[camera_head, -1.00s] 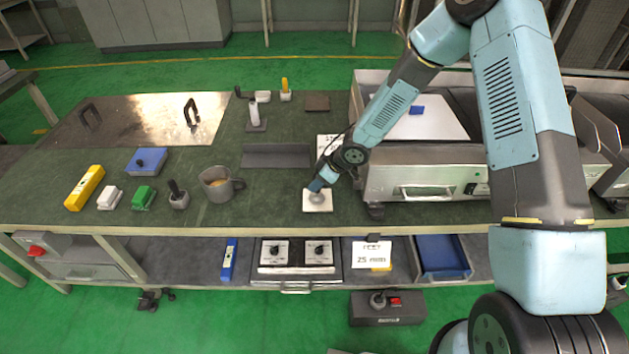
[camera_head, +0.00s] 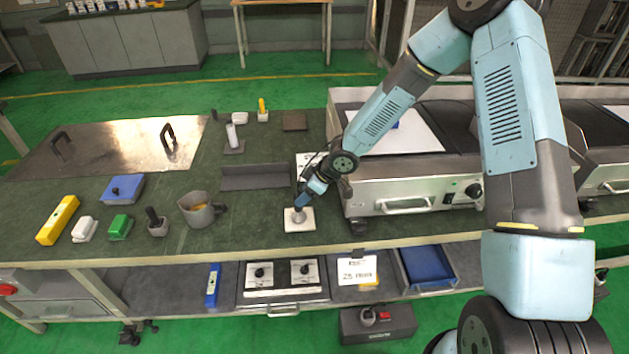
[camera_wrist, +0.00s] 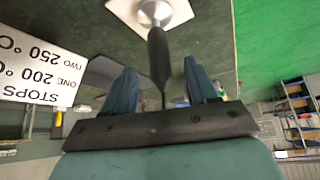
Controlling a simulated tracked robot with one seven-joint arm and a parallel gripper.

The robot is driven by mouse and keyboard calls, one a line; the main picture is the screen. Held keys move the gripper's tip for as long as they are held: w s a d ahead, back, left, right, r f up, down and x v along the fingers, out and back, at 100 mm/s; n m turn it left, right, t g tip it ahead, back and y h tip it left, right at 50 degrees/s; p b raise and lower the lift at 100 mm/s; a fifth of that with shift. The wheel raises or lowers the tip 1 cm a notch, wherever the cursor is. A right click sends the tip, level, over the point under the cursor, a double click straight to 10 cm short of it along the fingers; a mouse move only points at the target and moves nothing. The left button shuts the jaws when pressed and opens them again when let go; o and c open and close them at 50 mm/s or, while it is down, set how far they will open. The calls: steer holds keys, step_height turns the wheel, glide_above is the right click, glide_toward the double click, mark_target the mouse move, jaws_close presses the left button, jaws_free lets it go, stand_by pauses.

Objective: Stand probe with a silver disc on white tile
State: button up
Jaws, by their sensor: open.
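The white tile (camera_head: 308,226) lies on the green bench top near its front edge, left of the steel hot-plate unit. The probe (camera_wrist: 159,48) has a dark slim handle and a round silver disc (camera_wrist: 155,11) at its foot. In the wrist view the disc rests on the tile (camera_wrist: 184,13) and the probe stands on it. My gripper (camera_wrist: 160,68) is open, one finger on each side of the handle, with gaps visible on both sides. In the head view my gripper (camera_head: 307,197) is low over the tile and hides most of the probe.
The hot-plate unit (camera_head: 410,187) stands close on the right. A printed stops card (camera_wrist: 40,62) lies near my gripper. A mug (camera_head: 197,211) and several small blocks stand to the left. The bench between mug and tile is clear.

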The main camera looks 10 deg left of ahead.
steer(key=v, duration=0.7)
steer(key=shift+r, duration=0.3)
steer(key=shift+d, duration=0.15)
steer(key=s+d+r+m+t+h, duration=0.15)
steer(key=d+r+m+h, duration=0.25)
steer(key=d+r, duration=0.7)
steer(key=s+d+r+m+t+h, duration=0.1)
steer(key=d+r+m+t+h, duration=0.2)
steer(key=d+r, duration=0.75)
steer(key=s+d+r+m, duration=0.4)
steer(key=s+d+r, duration=0.1)
steer(key=s, duration=0.6)
steer(key=s+d+r+m, duration=0.5)
steer(key=s+r, duration=0.3)
steer(key=s, duration=0.3)
steer(key=shift+s+d+r, duration=0.2)
steer(key=shift+d+r, duration=0.15)
steer(key=shift+d, duration=0.05)
